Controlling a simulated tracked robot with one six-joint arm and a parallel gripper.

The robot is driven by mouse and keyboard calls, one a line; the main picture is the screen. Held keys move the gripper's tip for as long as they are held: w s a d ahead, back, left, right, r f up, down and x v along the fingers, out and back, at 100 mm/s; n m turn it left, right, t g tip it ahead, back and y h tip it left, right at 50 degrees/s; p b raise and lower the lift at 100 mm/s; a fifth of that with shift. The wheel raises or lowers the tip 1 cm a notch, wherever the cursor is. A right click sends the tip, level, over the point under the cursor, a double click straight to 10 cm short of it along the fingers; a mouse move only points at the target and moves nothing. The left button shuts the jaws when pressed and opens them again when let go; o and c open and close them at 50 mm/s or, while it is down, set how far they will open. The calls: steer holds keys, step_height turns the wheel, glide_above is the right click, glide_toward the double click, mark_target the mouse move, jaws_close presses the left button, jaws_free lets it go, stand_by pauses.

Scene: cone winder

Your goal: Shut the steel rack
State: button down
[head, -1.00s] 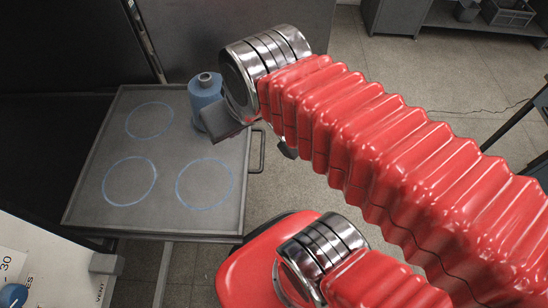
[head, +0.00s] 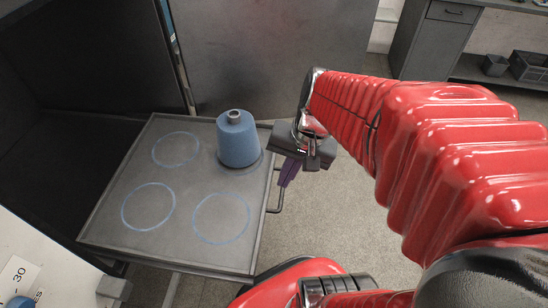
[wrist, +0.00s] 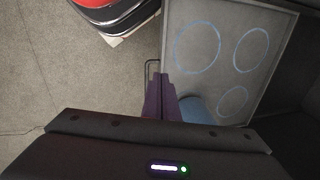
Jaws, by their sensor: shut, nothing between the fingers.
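The steel rack (head: 185,192) is a flat grey tray, pulled out from the dark cabinet on the left. It has blue circles on it, and a blue cone of yarn (head: 238,141) stands upright on the back right one. A bar handle (head: 280,195) is on its right edge. My gripper (head: 287,182) has purple fingers, shut and empty, pointing down just outside the rack's right edge by the handle. In the wrist view, the fingers (wrist: 160,80) overlap the rack's edge near the handle (wrist: 147,72); I cannot tell if they touch. The cone (wrist: 196,110) is partly hidden there.
A dark cabinet interior (head: 60,100) lies left of the rack, with a steel panel (head: 270,55) behind. A workbench with bins (head: 495,65) stands at the back right. A white labelled panel (head: 35,265) is at the lower left. The floor right of the rack is open.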

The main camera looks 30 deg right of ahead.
steer(key=s+d+f+m+t+y, duration=0.2)
steer(key=d+f+m+y, duration=0.1)
steer(key=d+f+m, duration=0.4)
steer(key=s+d+f+m+t+y, duration=0.2)
steer(key=d+f+m+y, duration=0.1)
steer(key=d+f+m, duration=0.4)
steer(key=f+m, duration=0.1)
steer(key=m, duration=0.2)
steer(key=shift+s+d+f, duration=0.2)
steer(key=shift+s+d, duration=0.05)
steer(key=shift+d, duration=0.1)
steer(key=shift+a, duration=0.1)
steer(key=w+a+f, duration=0.5)
steer(key=w+a, duration=0.2)
steer(key=a, duration=0.2)
steer(key=shift+a+f, duration=0.15)
steer(key=shift+f, duration=0.1)
